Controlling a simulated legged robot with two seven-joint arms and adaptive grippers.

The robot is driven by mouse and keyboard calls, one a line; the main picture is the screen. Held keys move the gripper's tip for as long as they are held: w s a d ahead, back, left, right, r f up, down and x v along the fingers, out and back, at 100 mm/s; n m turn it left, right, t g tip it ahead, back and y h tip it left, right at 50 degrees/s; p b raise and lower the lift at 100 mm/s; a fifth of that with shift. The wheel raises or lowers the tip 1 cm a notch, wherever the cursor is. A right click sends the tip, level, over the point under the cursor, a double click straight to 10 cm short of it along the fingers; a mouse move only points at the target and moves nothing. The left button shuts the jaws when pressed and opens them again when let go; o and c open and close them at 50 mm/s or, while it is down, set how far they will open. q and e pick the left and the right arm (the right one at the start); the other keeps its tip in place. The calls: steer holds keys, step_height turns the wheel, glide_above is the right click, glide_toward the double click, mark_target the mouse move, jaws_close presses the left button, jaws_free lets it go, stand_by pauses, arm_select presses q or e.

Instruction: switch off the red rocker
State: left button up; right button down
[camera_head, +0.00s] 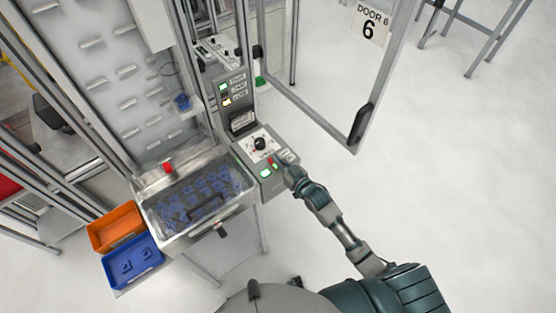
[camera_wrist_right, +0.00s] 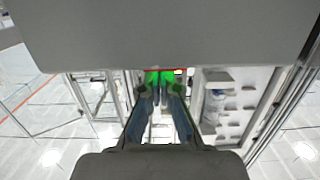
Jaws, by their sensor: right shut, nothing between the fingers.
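A grey control box (camera_head: 243,151) stands at the right of the metal tray. On its top is a small red rocker (camera_head: 270,161), with a lit green switch (camera_head: 265,173) just below it in the picture. My right gripper (camera_head: 283,165) is shut and empty, its tips close beside the red rocker; I cannot tell whether they touch it. In the right wrist view the fingers (camera_wrist_right: 161,88) point toward a bright green patch (camera_wrist_right: 166,76) with a thin red strip above it. The rocker's position cannot be made out. My left gripper is not in view.
A black rotary knob (camera_head: 260,144) sits behind the rocker. A metal tray (camera_head: 152,222) of blue parts, with a red button (camera_head: 168,168) at its back, stands left. Orange (camera_head: 104,243) and blue (camera_head: 112,284) bins are farther left.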

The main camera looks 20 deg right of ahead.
steer(key=shift+r+p, duration=0.15)
steer(key=shift+p, duration=0.45)
steer(key=shift+a+f, duration=0.1)
steer(key=shift+f, duration=0.1)
steer(key=shift+w+r, duration=0.1)
steer(key=shift+r, duration=0.2)
steer(key=r+p, duration=0.2)
steer(key=p, duration=0.1)
steer(key=r+p, duration=0.1)
steer(key=r, duration=0.1)
steer(key=shift+w+r, duration=0.1)
steer(key=shift+w, duration=0.2)
steer(key=r+v, duration=0.1)
steer(key=v, duration=0.9)
steer(key=shift+r+b, duration=0.25)
steer(key=shift+b, duration=0.2)
steer(key=shift+w+a, duration=0.15)
